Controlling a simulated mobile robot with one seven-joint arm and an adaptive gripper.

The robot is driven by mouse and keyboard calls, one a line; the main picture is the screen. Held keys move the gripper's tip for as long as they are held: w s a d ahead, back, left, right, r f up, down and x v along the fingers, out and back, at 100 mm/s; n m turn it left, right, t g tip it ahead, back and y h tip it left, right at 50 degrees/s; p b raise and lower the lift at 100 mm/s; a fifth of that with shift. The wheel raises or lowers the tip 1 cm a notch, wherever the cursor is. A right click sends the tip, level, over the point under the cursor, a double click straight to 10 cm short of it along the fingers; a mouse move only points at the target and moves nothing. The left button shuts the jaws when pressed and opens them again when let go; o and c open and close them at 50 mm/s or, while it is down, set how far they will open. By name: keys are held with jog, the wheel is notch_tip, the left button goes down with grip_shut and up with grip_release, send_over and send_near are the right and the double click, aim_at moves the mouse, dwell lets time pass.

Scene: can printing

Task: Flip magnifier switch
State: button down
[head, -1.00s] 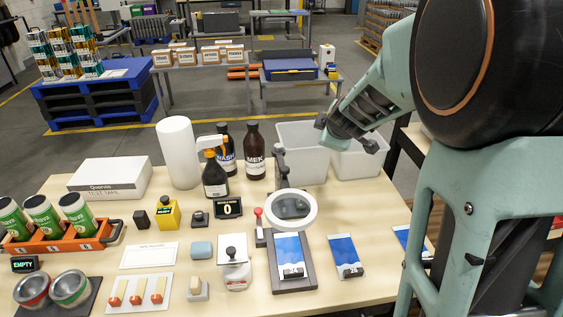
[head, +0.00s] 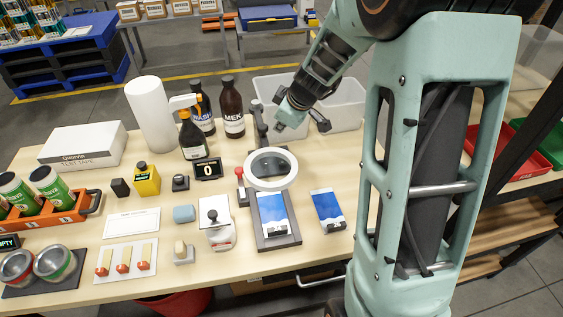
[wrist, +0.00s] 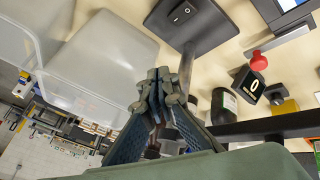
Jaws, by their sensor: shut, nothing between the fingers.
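The magnifier has a white ring lens (head: 270,169) over a dark base (head: 291,236) and a dark post (head: 259,122) behind the ring. In the wrist view, its black rocker switch (wrist: 182,13) sits on the dark base plate (wrist: 215,28) at the top, beside the foot of the grey post (wrist: 187,62). The switch cannot be made out in the head view. My gripper (wrist: 160,78) is shut and empty, its fingertips apart from the switch and close to the post in the picture. In the head view, my gripper (head: 292,122) hangs just right of the post, in front of the clear bins.
Clear bins (head: 285,92) stand behind the magnifier. A MEK bottle (head: 233,108) and a spray bottle (head: 193,137) stand left of the post. A red-knobbed lever (head: 241,187) and the counter (head: 208,169) are left of the ring. A blue printed sheet (head: 327,210) lies right of the base.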

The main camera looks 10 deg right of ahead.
jog(key=f+b, duration=0.2)
jog(key=f, duration=0.1)
jog(key=s+f+b, duration=0.1)
jog(key=f+b, duration=0.2)
jog(key=shift+s+f, duration=0.15)
jog(key=f+b, duration=0.2)
jog(key=b, duration=0.1)
jog(key=shift+s, duration=0.3)
jog(key=shift+f, duration=0.2)
dwell(0.9)
jog(key=shift+f+b, duration=0.3)
jog(key=shift+b, duration=0.45)
jog(key=shift+s+f+b, duration=0.15)
jog(key=shift+f+b, duration=0.15)
jog(key=shift+b, duration=0.15)
dwell(0.6)
jog(key=shift+w+r+p, duration=0.2)
jog(key=shift+r+p, duration=0.2)
jog(key=shift+r, duration=0.4)
